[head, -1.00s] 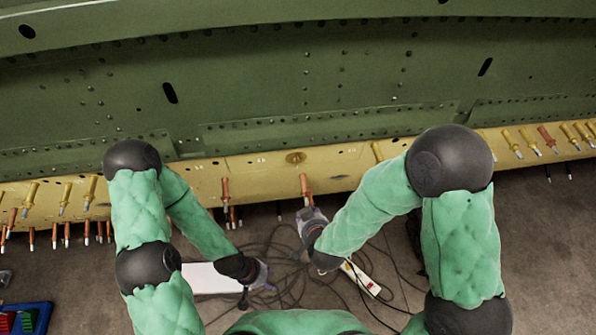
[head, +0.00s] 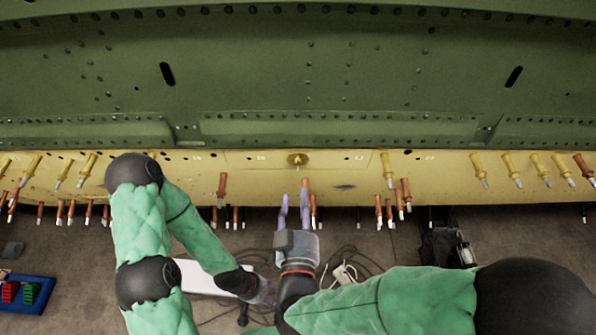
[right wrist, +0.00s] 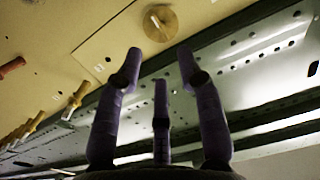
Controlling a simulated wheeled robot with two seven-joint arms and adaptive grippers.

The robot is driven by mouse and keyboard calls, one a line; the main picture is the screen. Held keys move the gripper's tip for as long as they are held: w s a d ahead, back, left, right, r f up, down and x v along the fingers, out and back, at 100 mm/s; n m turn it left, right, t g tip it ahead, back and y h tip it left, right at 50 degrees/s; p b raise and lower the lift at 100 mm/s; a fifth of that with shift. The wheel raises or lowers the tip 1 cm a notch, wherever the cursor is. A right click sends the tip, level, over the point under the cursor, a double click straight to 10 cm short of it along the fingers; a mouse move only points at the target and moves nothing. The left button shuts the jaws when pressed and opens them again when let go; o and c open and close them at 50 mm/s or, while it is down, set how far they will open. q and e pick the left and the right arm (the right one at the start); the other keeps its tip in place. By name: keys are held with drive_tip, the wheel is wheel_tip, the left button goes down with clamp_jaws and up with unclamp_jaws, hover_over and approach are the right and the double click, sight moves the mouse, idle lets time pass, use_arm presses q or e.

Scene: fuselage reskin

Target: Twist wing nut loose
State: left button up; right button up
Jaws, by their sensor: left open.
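The wing nut (head: 298,156) sits on a round brass disc on the yellow skin strip, at the upper middle of the head view. In the right wrist view the wing nut (right wrist: 156,20) stands out from its disc, just beyond my fingertips. My right gripper (head: 294,190) points up toward it from below; its purple fingers (right wrist: 159,65) are spread, with nothing between them, and appear apart from the nut. My left gripper (head: 264,291) is low in the head view, away from the strip, open and partly hidden by my arm.
Orange and yellow clamp pins line the strip; one orange pin (head: 305,188) is close beside my right fingers in the head view. Cables (head: 350,265), a white box (head: 205,279) and a blue tray (head: 30,292) lie on the floor below.

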sight(298, 167)
drive_tip(key=w+b, duration=0.2)
drive_tip(key=w, duration=0.6)
drive_tip(key=shift+w+d+f+b, duration=0.1)
drive_tip(key=shift+w+f+b, duration=0.05)
drive_tip(key=shift+w+b, duration=0.2)
drive_tip(key=shift+w, duration=0.55)
clamp_jaws()
